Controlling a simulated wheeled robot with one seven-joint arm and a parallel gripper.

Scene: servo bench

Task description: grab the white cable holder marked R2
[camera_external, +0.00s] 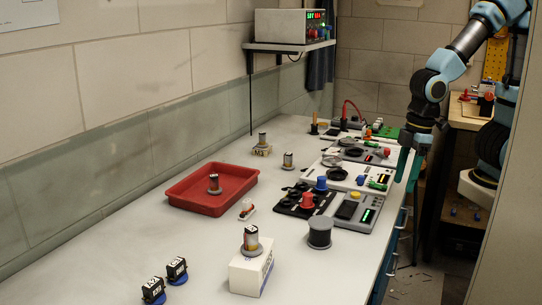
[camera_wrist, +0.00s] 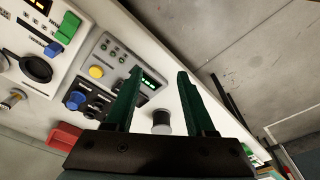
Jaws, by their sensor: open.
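A small white piece (camera_external: 247,209) with a red and green top lies on the bench right of the red tray. It may be the cable holder, but no R2 mark can be read on it. My gripper (camera_external: 403,165) hangs over the right edge of the bench, well apart from that piece. In the wrist view my gripper (camera_wrist: 160,74) has its two dark green fingers spread with nothing between the tips. I cannot make out a white cable holder in the wrist view.
A red tray (camera_external: 184,202) holds a small motor. Panels with knobs and displays (camera_external: 356,212) line the right side. A dark grey cylinder (camera_external: 319,233) and a white block (camera_external: 240,276) stand near the front. Two black servos (camera_external: 176,268) sit front left.

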